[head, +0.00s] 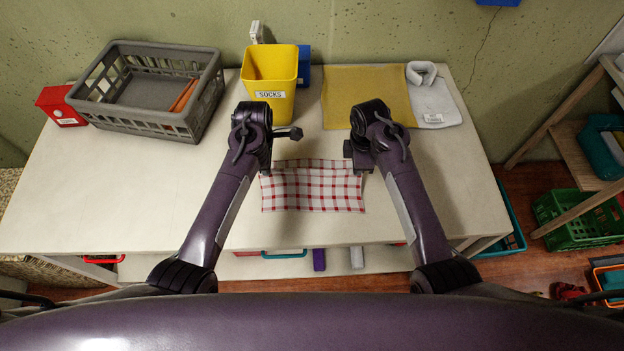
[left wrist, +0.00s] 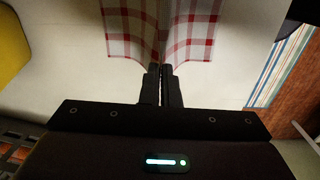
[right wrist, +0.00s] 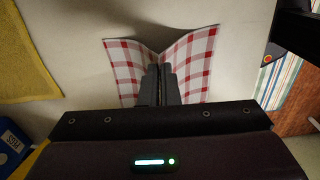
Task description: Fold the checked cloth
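The red-and-white checked cloth (head: 313,193) lies near the front middle of the table, with its far edge raised between my grippers. My left gripper (head: 266,170) is at its far left corner. In the left wrist view the closed fingers (left wrist: 161,72) pinch the cloth (left wrist: 190,30), which creases at the fingertips. My right gripper (head: 358,170) is at the far right corner. In the right wrist view its closed fingers (right wrist: 160,72) pinch the cloth (right wrist: 195,60), which spreads from them in a V. The fingertips are largely hidden in the head view.
A yellow bin (head: 270,75) labelled SOCKS stands behind my left gripper. A grey crate (head: 150,120) and red box (head: 60,105) are at back left. A yellow cloth (head: 345,90) and folded grey cloth (head: 435,105) lie at back right. The table's (head: 90,200) left side is clear.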

